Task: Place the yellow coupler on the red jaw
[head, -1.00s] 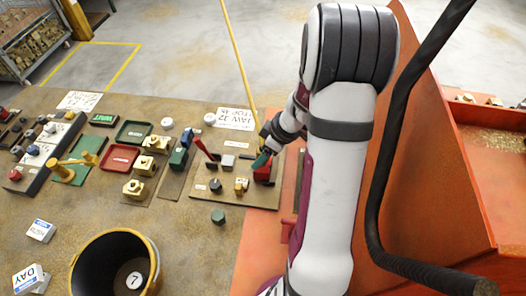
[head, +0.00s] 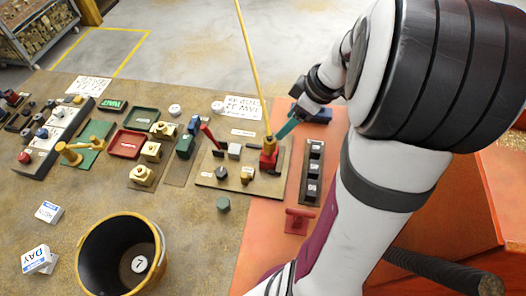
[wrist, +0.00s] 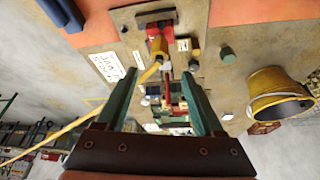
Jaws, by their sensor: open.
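The yellow coupler (head: 270,142) stands on top of the red jaw (head: 268,160), at the right side of a tan board. A long thin yellow line rises from it toward the top of the head view. In the wrist view the coupler (wrist: 158,46) shows against the red jaw (wrist: 153,31), beyond my fingertips. My gripper (head: 285,131) has teal fingers and is up and to the right of the coupler, apart from it. In the wrist view my gripper (wrist: 158,82) has its fingers spread with nothing held between them. The exact seating of the coupler is too small to tell.
The tan board (head: 215,180) also carries a red-handled lever (head: 212,137), a dark knob (head: 221,172) and a small brass part (head: 246,176). A dark slotted rack (head: 313,170) lies right on the orange surface. A yellow-rimmed bucket (head: 88,236) stands at the front left.

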